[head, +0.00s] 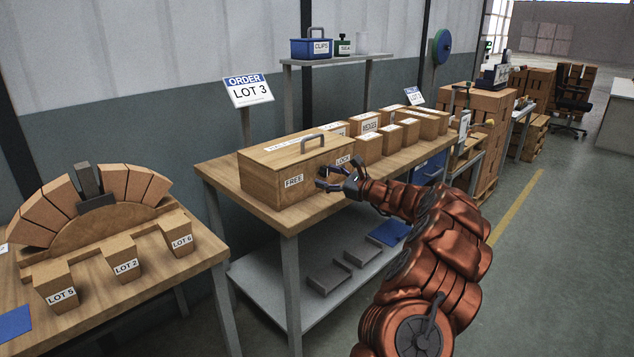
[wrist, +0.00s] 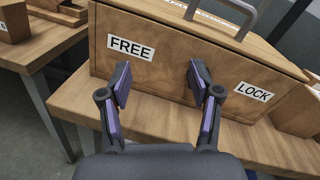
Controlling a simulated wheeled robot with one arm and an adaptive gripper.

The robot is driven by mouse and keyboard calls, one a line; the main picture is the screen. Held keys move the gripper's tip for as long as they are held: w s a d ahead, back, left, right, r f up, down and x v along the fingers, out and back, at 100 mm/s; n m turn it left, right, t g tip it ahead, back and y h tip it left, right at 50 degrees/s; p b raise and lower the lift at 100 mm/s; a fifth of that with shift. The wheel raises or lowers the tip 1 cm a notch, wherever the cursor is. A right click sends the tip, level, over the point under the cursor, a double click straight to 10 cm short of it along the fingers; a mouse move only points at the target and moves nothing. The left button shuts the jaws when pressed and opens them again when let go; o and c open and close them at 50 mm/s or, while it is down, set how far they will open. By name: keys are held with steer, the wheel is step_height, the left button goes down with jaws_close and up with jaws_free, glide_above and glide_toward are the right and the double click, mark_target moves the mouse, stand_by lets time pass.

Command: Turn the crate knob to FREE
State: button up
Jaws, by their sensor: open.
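The wooden crate (head: 262,182) stands on the bench, with a grey handle (head: 314,141) on its lid. In the wrist view, the crate front (wrist: 155,62) bears a FREE label (wrist: 131,48) at left and a LOCK label (wrist: 252,92) at lower right. My gripper (head: 324,178) is at the crate's front. In the wrist view my gripper (wrist: 160,82) has its two fingers spread, with bare wood showing between them. The knob cannot be made out clearly; the right finger covers part of the front between the labels.
Several smaller wooden boxes (head: 368,150) line the bench (head: 222,172) to the right of the crate. An order sign reading LOT 3 (head: 248,91) stands behind. A table at left holds a wooden arch (head: 95,222) and lot blocks (head: 125,258).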

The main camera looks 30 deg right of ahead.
mark_target(327, 172)
steer(key=d+f+m+h, duration=0.2)
steer(key=d+f, duration=0.1)
steer(key=d, duration=0.3)
steer(key=shift+t, duration=0.4)
steer(key=shift+r+p+x, duration=0.1)
steer(key=shift+p+x, duration=0.05)
steer(key=shift+x, duration=1.65)
steer(key=shift+r+p+x, duration=0.15)
steer(key=shift+x, duration=1.65)
steer(key=shift+d, duration=0.1)
